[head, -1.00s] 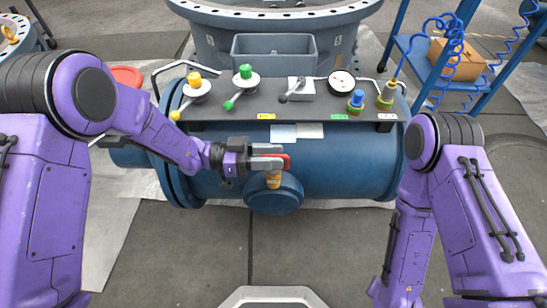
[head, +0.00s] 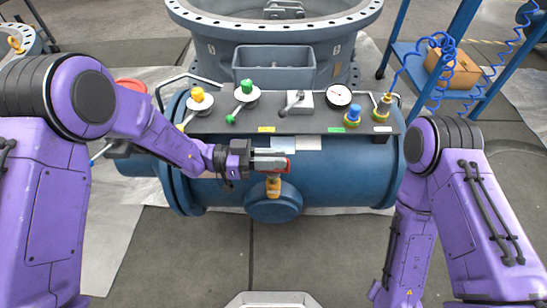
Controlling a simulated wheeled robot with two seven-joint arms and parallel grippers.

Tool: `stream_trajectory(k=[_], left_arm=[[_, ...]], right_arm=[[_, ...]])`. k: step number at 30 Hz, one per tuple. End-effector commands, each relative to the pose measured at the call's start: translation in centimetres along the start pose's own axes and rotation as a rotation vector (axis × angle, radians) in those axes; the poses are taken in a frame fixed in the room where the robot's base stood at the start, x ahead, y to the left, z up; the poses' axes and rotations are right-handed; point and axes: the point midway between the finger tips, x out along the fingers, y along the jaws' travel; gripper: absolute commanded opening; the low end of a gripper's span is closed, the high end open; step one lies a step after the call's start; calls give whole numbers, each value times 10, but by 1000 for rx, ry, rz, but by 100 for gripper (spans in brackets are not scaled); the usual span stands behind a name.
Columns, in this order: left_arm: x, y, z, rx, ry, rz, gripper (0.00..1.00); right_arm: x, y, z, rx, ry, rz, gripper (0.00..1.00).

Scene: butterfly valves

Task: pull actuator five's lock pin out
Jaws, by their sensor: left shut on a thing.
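My left gripper (head: 278,160) reaches in from the left and is shut on a small red piece (head: 290,166), seemingly the lock pin's handle. Its grey fingers cover most of that piece. Just below it is a yellow-orange fitting (head: 274,187) with a grey neck, in front of the round blue boss (head: 274,210) on the big blue horizontal cylinder (head: 345,170), seemingly the actuator. I cannot tell whether the pin is still in its hole. No number five is legible. My right arm hangs down at the right, its gripper out of view.
A grey panel (head: 225,122) on the cylinder carries yellow and green knobs with levers, a gauge (head: 339,96) and blue and yellow fittings. A grey flanged ring (head: 210,45) stands behind. A blue shelf (head: 420,62) with a box stands at right.

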Motion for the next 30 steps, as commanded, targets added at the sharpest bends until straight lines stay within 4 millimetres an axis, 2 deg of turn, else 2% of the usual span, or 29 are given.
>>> stream_trajectory(k=[7,8,9,10,20,23,30], left_arm=[[1,3,-2,-8,7,8,0],[1,3,-2,-8,7,8,21],[1,3,-2,-7,7,8,34],[1,3,-2,-7,7,8,38],[-5,1,-3,-5,7,3,38],[-22,1,-4,-7,8,0,38],[-79,1,-3,-7,9,2,38]], right_arm=[[0,0,0,0,0,0,43],[0,0,0,0,0,0,43],[0,0,0,0,0,0,43],[0,0,0,0,0,0,43],[-1,0,0,0,0,0,43],[-4,0,-2,0,0,0,43],[-12,1,-5,0,0,0,43]])
